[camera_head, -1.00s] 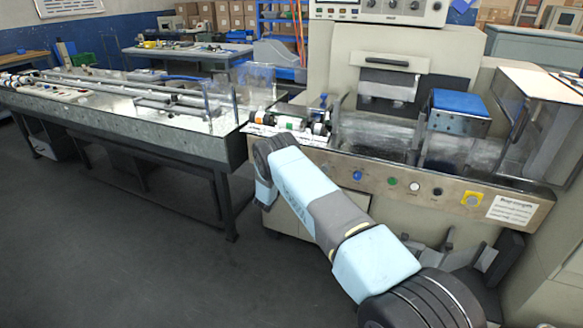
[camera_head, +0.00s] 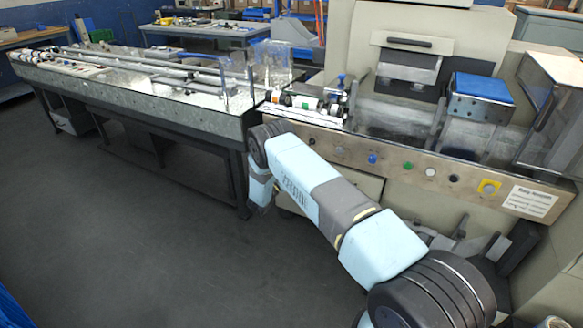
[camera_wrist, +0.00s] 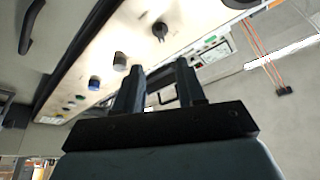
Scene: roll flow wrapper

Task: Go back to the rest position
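My gripper (camera_wrist: 161,72) shows in the wrist view as two dark fingers standing apart, with nothing held between them. In the head view my arm reaches forward from the lower right and bends down in front of the wrapper machine's left end. The gripper itself is hidden there. The machine's front control panel (camera_head: 405,168) has a row of coloured buttons and knobs. The panel also shows at a slant in the wrist view (camera_wrist: 75,75), beyond and left of the fingers, with a blue button (camera_wrist: 94,82) and a black knob (camera_wrist: 160,30).
A long conveyor table (camera_head: 140,97) runs left from the machine. A blue-topped box (camera_head: 482,88) and a clear guard (camera_head: 552,115) stand on the machine's right. The grey floor (camera_head: 120,255) is open at left. Workbenches stand behind.

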